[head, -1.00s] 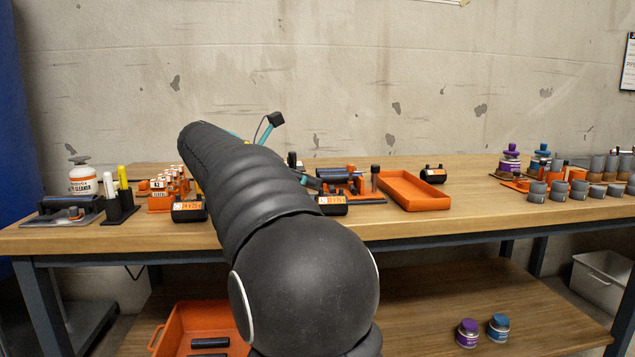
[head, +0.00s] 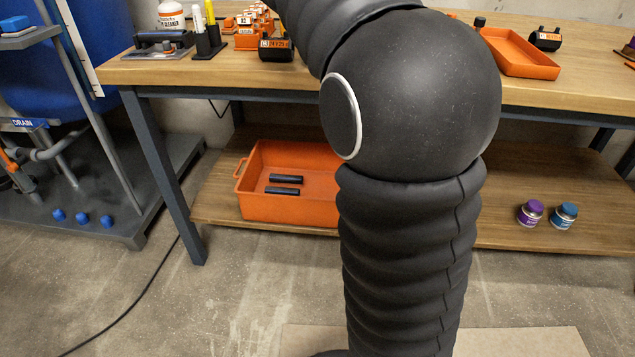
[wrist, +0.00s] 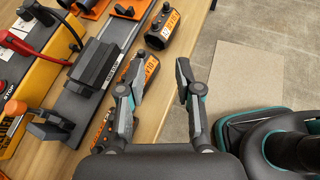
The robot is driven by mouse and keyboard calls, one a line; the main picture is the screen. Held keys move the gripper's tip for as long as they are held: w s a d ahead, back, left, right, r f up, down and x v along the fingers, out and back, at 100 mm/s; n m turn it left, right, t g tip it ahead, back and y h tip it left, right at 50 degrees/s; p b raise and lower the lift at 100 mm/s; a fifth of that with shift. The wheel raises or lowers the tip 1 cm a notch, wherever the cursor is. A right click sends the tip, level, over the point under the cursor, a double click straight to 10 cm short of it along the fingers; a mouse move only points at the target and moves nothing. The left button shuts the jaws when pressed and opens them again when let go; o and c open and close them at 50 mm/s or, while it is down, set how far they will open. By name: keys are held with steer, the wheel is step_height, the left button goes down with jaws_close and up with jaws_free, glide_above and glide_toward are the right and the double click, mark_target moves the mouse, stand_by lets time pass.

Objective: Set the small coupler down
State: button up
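My gripper (wrist: 158,88) is open in the wrist view, with nothing between its fingers. It is over the bench's front edge. A black coupler with an orange label (wrist: 163,28) lies on the bench beyond the fingertips. Another black coupler with an orange label (wrist: 147,72) is beside the left finger, which partly hides it. In the head view, black couplers with orange labels stand on the bench at left (head: 276,50) and at right (head: 545,39). I cannot tell which is the small one. My arm hides the middle of the bench there, and the gripper is out of that view.
A grey rail fixture with a black clamp block (wrist: 95,66) and a yellow unit (wrist: 40,62) stand left of the gripper. An orange tray (head: 518,56) is on the bench. An orange bin (head: 290,208) with two black pieces is on the lower shelf (head: 525,235).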

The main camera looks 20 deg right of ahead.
steer(key=s+a+f+m+t+y, duration=0.3)
steer(key=s+a+f+m+y, duration=0.3)
steer(key=s+a+f+m, duration=0.2)
steer(key=s+a+f+m+t+y, duration=0.3)
steer(key=s+a+f+m+y, duration=0.3)
steer(key=s+a+f, duration=0.5)
steer(key=s+f+m, duration=0.2)
steer(key=s+f, duration=0.1)
steer(key=f, duration=0.3)
steer(key=shift+a+f+t, duration=0.3)
steer(key=shift+a, duration=0.05)
